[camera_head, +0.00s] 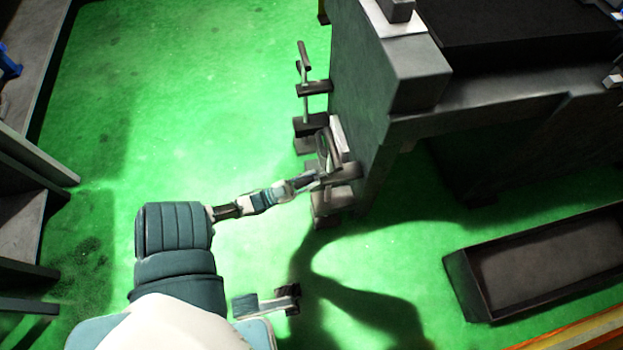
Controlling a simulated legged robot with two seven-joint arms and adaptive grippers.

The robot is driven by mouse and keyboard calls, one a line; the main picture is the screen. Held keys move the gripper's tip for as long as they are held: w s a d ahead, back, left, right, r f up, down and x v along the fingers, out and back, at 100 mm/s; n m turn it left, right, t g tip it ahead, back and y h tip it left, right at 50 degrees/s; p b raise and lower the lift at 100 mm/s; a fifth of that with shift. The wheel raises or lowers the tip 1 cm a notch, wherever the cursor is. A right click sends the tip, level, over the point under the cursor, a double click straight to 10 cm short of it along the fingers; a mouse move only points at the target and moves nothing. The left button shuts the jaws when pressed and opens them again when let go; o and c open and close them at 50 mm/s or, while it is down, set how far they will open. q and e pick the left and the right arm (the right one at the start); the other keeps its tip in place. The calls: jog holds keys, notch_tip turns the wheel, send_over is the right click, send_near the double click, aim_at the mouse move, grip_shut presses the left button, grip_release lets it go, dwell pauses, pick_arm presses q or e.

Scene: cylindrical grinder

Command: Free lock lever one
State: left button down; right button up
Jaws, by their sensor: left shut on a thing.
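Two lock levers stand on the left side of the grinder (352,95). The nearer lever (324,150) has an upright handle on a dark bracket low on the machine's corner. The farther lever (304,62) stands upright above a similar bracket. My left gripper (312,181) reaches in from the lower left and is shut on the nearer lever, near its base. The fingers overlap the lever, so the exact contact is hard to see.
A dark open tray (545,265) lies on the green floor (190,90) at the right. Grey shelving (25,215) stands along the left edge. The floor left of the levers is clear.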

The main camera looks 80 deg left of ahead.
pick_arm(q)
jog(key=shift+w+a+r, duration=0.1)
jog(key=shift+w+r, duration=0.05)
jog(key=c, duration=0.9)
grip_release()
jog(key=v, duration=1.2)
jog(key=shift+f, duration=0.25)
